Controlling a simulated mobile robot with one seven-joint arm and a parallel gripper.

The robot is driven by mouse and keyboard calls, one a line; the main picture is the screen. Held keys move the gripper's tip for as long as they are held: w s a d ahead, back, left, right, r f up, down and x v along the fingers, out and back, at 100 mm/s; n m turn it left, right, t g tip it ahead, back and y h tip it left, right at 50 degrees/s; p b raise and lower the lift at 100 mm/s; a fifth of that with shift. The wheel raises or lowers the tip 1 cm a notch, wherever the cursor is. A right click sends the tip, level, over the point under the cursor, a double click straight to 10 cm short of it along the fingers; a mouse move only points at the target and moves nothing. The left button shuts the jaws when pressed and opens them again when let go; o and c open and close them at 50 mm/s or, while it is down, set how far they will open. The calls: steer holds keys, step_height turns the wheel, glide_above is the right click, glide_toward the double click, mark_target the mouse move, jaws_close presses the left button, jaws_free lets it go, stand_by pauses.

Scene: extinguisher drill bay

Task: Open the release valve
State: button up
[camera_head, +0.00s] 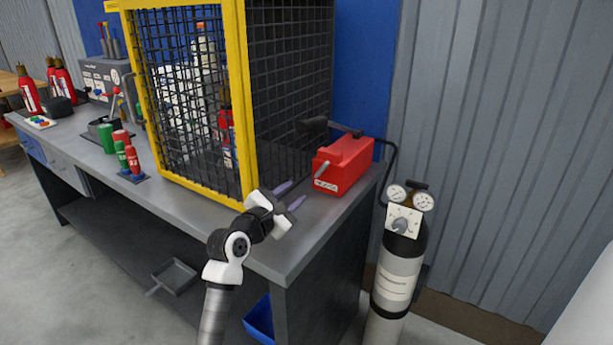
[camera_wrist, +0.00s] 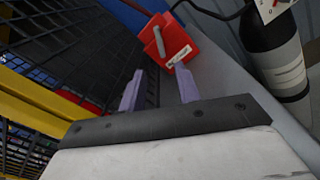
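A grey gas cylinder (camera_head: 396,280) stands upright on the floor to the right of the workbench. At its top are two round gauges and a white panel with a grey round knob (camera_head: 400,225); I cannot tell for certain whether this knob is the release valve. The wrist view shows only part of the cylinder (camera_wrist: 283,58). A red box (camera_head: 343,163) with a light grey lever (camera_head: 322,170) sits on the bench's right end. It also shows in the wrist view (camera_wrist: 180,42), beyond my fingertips. My gripper (camera_head: 290,195) is open and empty above the bench, left of the cylinder.
A yellow-framed mesh cage (camera_head: 245,100) stands on the workbench (camera_head: 200,195), close to my gripper's left. A dark hose runs behind the red box. A blue bin (camera_head: 260,318) lies under the bench. A grey corrugated wall (camera_head: 490,150) is behind the cylinder.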

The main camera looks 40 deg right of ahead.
mark_target(320, 171)
steer(key=p+x, duration=0.2)
steer(key=x, duration=1.1)
steer(key=shift+r+p, duration=0.1)
steer(key=shift+p, duration=0.3)
steer(key=shift+s, duration=0.1)
jaws_close()
